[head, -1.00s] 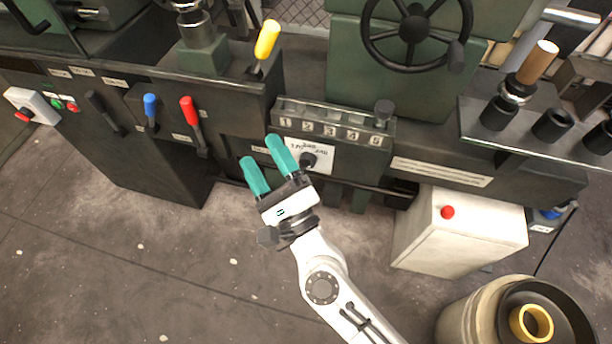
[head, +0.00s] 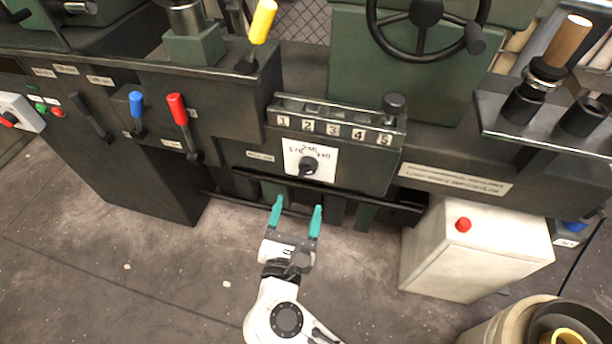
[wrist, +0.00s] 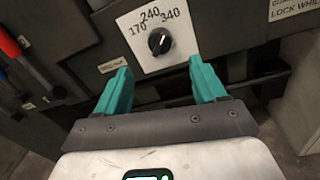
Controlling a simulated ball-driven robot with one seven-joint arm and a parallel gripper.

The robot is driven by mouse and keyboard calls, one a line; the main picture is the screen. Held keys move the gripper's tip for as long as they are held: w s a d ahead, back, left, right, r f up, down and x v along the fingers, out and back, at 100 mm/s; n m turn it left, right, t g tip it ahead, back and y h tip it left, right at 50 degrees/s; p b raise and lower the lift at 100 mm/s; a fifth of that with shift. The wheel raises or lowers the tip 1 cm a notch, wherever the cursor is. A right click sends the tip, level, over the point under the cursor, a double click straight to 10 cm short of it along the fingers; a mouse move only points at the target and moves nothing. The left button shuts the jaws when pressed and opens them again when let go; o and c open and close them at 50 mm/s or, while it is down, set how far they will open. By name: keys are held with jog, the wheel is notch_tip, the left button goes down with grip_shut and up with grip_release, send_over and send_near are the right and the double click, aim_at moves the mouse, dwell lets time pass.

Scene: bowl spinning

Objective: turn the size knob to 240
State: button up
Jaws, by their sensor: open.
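The size knob (head: 308,166) is small, round and black. It sits on a white plate (head: 325,174) marked 170, 240 and 340 on the front of the dark machine. In the wrist view the knob (wrist: 160,41) shows a small light mark that seems to point up and to the right, but it is too small to read surely. My gripper (head: 297,205) is open and empty, its teal fingers spread apart. In the head view it is below the plate. In the wrist view the knob appears beyond the fingertips (wrist: 160,68), between them and clear of both.
A numbered strip (head: 333,128) with a black knob (head: 394,104) is above the plate. A dark horizontal bar (head: 345,190) runs below it. Red (head: 178,110) and blue (head: 137,105) levers are to the left. A white box (head: 470,255) with a red button stands at right.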

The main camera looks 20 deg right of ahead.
aim_at(306, 173)
jog(key=b+x, duration=0.1)
jog(key=x, duration=0.8)
jog(key=shift+w+d, duration=0.2)
jog(key=shift+w, duration=0.1)
jog(key=shift+c, duration=0.3)
jog(key=c, duration=1)
jog(key=shift+r, duration=0.1)
